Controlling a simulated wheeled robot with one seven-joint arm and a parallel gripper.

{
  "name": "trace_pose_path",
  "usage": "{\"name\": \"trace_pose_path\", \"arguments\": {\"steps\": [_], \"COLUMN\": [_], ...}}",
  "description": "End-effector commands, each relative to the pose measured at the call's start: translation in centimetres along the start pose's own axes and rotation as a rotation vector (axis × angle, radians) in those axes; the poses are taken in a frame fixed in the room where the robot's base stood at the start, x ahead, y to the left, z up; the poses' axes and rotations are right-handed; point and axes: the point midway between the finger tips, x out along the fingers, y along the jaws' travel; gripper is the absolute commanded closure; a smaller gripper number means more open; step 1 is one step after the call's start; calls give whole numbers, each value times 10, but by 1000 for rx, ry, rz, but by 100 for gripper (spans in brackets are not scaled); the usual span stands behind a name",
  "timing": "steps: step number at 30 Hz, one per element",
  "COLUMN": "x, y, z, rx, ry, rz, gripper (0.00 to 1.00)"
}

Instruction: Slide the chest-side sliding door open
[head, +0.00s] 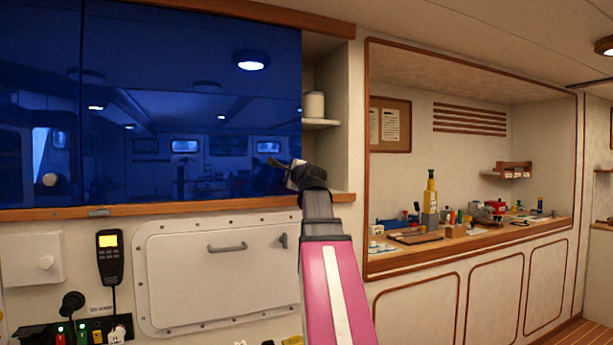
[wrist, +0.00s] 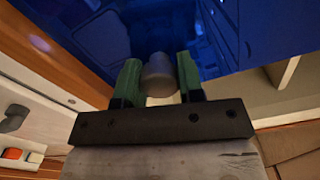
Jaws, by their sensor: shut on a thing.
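A glossy blue sliding door panel (head: 190,120) fills the upper left of the head view, above a wooden rail. My gripper (head: 284,168) is at the panel's lower right corner. In the wrist view, the green fingers of my gripper (wrist: 159,85) are closed on a grey round knob (wrist: 159,72) that stands out from the blue panel. To the right of the panel's edge is a narrow open gap with a shelf (head: 320,123). A second blue panel (head: 38,110) with a pale knob (head: 49,180) is at the far left. I cannot tell which panel is called chest-side.
A white jar (head: 314,105) stands on the shelf in the gap. The wooden rail (head: 180,206) runs under the panels. Below are a white hatch (head: 215,270) and a handset (head: 110,258). A workbench niche with tools (head: 430,215) lies to the right.

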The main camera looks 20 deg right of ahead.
Motion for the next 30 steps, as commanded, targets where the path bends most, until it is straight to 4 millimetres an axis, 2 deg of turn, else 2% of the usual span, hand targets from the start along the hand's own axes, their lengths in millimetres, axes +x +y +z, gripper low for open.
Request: {"name": "trace_pose_path", "arguments": {"steps": [1, 3, 18, 24, 30], "x": [-2, -2, -1, -1, -1], "y": [6, 11, 42, 52, 58], "z": [17, 34, 153, 188, 210], "rx": [0, 1, 0, 1, 1], "ry": [-7, -7, -5, -3, -2], "rz": [4, 3, 4, 4, 4], "gripper": [100, 100, 100, 100, 100]}}
